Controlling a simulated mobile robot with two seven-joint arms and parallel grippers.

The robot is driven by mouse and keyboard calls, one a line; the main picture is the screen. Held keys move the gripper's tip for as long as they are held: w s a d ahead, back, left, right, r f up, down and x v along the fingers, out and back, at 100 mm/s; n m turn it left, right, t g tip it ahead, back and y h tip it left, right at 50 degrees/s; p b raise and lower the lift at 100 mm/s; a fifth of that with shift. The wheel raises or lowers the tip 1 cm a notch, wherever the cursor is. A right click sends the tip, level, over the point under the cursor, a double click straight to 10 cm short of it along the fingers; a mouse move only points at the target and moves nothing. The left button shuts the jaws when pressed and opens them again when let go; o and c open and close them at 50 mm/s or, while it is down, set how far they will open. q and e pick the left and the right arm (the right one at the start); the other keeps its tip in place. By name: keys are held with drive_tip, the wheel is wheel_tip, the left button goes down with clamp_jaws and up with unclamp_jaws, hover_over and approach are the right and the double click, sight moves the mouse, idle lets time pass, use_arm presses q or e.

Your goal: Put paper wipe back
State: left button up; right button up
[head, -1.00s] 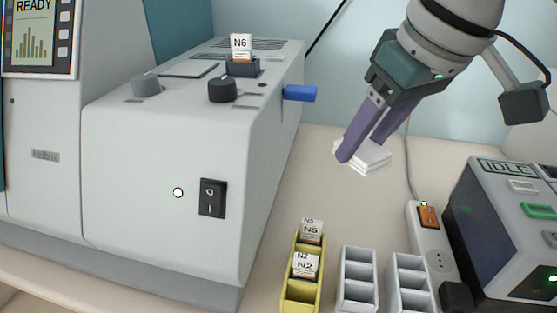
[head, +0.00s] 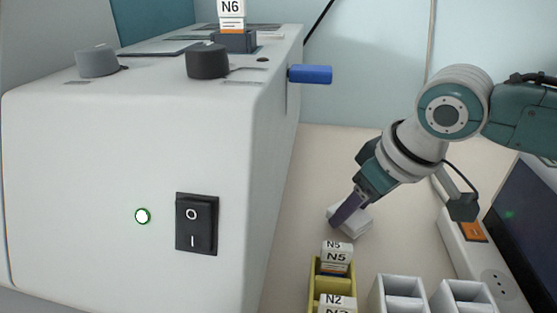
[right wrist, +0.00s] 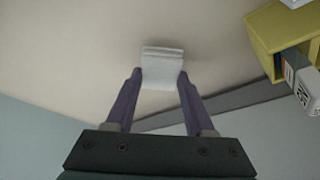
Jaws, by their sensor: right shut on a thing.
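The paper wipe is a small white folded stack (head: 352,222), low over or on the bench behind the yellow rack in the head view. My right gripper (head: 340,222) reaches down to it from the right with its purple fingers. In the right wrist view the wipe (right wrist: 162,68) sits between the two fingertips (right wrist: 160,75), and the gripper is shut on it. I cannot tell whether the wipe touches the bench. My left gripper is not in view.
A large white machine (head: 110,165) with a blue lever (head: 310,74) fills the left. The yellow rack (head: 316,280) holds slides N5 and N2. Pale racks (head: 400,290) and a power strip (head: 495,270) stand to the right. The bench behind the wipe is clear.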

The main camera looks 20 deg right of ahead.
drive_tip(key=shift+f, duration=0.45)
drive_tip(key=shift+f, duration=0.15)
drive_tip(key=o, duration=1.2)
drive_tip(key=shift+r, duration=0.35)
drive_tip(key=p+v, duration=0.3)
drive_tip(key=v, duration=0.8)
drive_tip(key=shift+s+r, duration=0.2)
drive_tip(key=shift+r, duration=0.1)
